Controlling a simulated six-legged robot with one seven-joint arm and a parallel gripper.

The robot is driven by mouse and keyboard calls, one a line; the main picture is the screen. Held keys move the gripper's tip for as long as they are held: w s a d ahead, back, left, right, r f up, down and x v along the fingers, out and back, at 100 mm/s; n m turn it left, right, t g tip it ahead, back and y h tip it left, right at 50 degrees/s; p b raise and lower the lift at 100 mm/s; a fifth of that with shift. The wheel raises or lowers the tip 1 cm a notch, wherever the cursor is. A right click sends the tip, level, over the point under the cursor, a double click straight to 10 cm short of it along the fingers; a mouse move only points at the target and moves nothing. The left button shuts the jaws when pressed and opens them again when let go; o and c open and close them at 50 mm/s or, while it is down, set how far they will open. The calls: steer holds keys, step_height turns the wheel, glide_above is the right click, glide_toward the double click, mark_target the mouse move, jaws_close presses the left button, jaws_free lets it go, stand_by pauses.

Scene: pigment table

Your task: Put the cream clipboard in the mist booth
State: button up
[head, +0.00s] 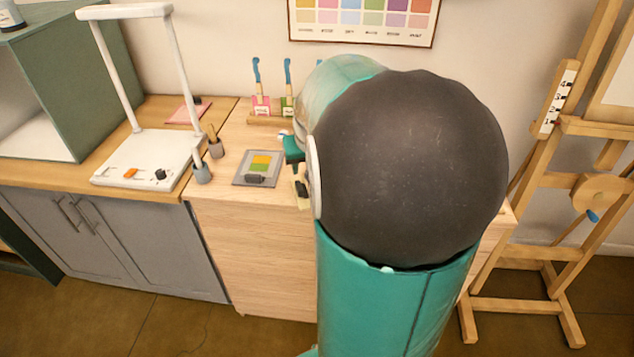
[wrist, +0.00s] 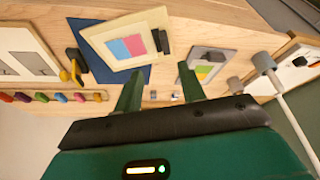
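The cream clipboard (wrist: 98,36), with a blue and pink sheet and a dark clip, lies partly over a dark blue board (wrist: 78,28) on the wooden top in the wrist view. My arm hides it in the head view. My gripper (wrist: 160,82) is open and empty, its two green fingers apart, with the clipboard just beyond the fingertips in the wrist view. A green open-fronted box (head: 95,75), which looks like the mist booth, stands at the upper left in the head view, with a pale interior.
A grey clipboard (head: 241,179) with a yellow and green sheet lies nearby. Cups (head: 202,172), a white lamp stand (head: 120,172) and upright brushes (head: 287,95) stand around it. An easel (head: 545,125) is at right. Several coloured pieces (wrist: 60,97) line a rack in the wrist view.

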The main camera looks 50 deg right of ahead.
glide_toward(299, 185)
step_height(299, 185, down, 3)
steer(key=shift+d+r, duration=0.1)
steer(key=shift+d, duration=0.05)
steer(key=shift+w+x, duration=0.2)
steer(key=shift+x, duration=1.3)
steer(key=shift+w+x, duration=0.2)
steer(key=shift+x, duration=1.3)
steer(key=shift+r, duration=0.2)
jaws_close()
